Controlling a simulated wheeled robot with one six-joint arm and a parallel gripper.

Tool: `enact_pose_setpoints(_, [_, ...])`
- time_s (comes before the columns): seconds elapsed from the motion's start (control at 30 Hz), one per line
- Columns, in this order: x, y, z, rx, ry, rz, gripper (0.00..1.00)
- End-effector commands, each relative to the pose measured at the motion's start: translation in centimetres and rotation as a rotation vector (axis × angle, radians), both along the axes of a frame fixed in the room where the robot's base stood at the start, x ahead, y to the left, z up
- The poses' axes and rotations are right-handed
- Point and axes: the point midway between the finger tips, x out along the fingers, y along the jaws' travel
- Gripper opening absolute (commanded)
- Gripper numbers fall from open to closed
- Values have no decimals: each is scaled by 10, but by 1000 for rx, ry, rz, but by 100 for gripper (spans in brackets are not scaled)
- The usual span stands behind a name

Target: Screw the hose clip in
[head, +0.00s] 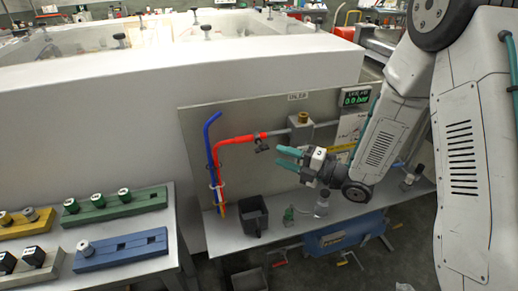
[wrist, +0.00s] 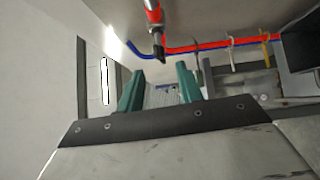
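The hose clip (head: 261,145) is a small dark band with a dark screw head hanging below, around the end of the red hose (head: 235,138) where it meets a grey pipe. In the wrist view the clip (wrist: 159,50) shows ahead of the gap between my fingertips, with the red hose (wrist: 153,12) above it. My gripper (head: 279,156) has green fingers spread apart with nothing between them. It is below and right of the clip, apart from it. The fingers also show in the wrist view (wrist: 160,68).
A panel (head: 340,110) behind carries a pressure display (head: 356,97) reading 0.0 bar and a brass fitting (head: 303,118). A blue hose (head: 209,150) runs down on the left. A black bin (head: 253,214) and a small green item (head: 289,215) stand on the bench (head: 225,238) below.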

Motion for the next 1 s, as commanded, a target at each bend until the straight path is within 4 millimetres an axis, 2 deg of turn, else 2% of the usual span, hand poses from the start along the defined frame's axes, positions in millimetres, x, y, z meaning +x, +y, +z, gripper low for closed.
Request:
enact_pose_setpoints(0.17, [6,12,0,-13,-24,0,36])
enact_pose_setpoints(0.53, [33,63,2,-11,-20,3,36])
enact_pose_setpoints(0.7, [37,70,2,-11,-19,1,36])
enact_pose_setpoints(0.93, [37,71,2,-11,-19,1,36])
enact_pose_setpoints(1.0, [37,71,2,-11,-19,1,17])
